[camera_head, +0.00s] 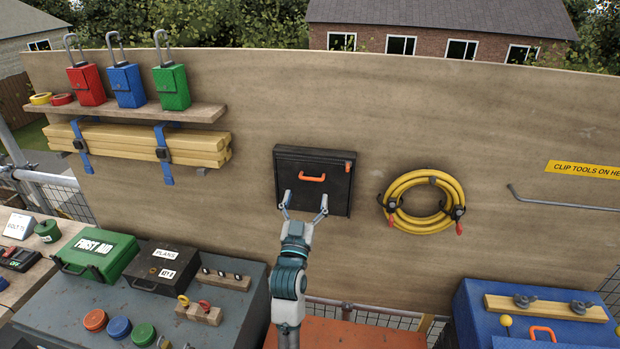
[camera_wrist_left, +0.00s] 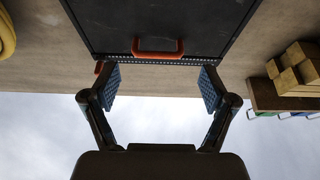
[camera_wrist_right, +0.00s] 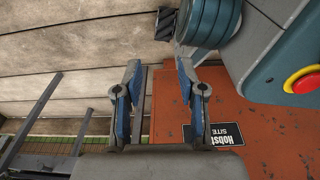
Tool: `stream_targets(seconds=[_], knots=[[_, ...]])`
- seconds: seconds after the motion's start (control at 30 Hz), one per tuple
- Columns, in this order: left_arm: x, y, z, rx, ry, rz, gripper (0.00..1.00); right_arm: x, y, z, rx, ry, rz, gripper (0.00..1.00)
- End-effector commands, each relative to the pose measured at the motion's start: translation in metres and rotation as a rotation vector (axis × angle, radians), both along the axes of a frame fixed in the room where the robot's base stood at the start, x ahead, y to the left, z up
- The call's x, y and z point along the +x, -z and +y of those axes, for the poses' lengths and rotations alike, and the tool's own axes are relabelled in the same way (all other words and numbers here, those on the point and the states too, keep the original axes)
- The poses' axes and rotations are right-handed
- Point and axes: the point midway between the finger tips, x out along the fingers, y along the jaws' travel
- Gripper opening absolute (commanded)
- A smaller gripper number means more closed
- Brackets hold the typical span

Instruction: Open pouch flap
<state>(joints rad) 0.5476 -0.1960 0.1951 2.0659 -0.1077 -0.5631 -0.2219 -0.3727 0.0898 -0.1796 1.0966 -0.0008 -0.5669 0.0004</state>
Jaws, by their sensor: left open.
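A black pouch (camera_head: 297,168) hangs on the plywood wall, with an orange handle (camera_head: 312,178) on its front and a small orange tab at its upper right. Its flap looks closed. My left gripper (camera_head: 306,207) is open in front of the pouch's lower part, just below the handle. In the left wrist view the handle (camera_wrist_left: 158,50) shows beyond the gap between the fingertips, and nothing is between the fingers. My right gripper (camera_wrist_right: 159,72) shows only in its own wrist view, open and empty, above or near an orange surface.
A yellow hose coil (camera_head: 394,204) hangs right of the pouch. A shelf (camera_head: 135,114) with red, blue and green pouches is at upper left, above strapped timber (camera_head: 105,143). A grey bench (camera_head: 225,299) with cases and a blue chest (camera_head: 474,312) stand below.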

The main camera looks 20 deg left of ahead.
Motion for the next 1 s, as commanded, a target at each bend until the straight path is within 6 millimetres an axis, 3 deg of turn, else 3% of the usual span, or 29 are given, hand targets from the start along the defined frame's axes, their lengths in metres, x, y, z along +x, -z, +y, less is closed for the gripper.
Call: stream_targets(seconds=[0.1,0.3,0.7,0.77,1.0], knots=[[0.023,-0.012,0.006,0.001,0.000,-0.002,0.85,-0.005,0.002,-0.002,-0.001,-0.001,0.003,0.40],[0.048,-0.021,0.012,0.000,0.000,-0.001,0.85,-0.011,0.005,-0.003,-0.002,-0.002,0.006,0.40],[0.056,-0.024,0.015,0.000,0.000,0.000,0.85,-0.014,0.007,-0.004,-0.003,-0.003,0.009,0.40],[0.056,-0.024,0.015,0.000,0.000,0.000,0.72,-0.014,0.007,-0.004,-0.003,-0.003,0.009,0.40],[0.056,-0.024,0.015,0.000,0.000,0.000,0.12,-0.014,0.007,-0.004,-0.002,-0.003,0.009,0.40]])
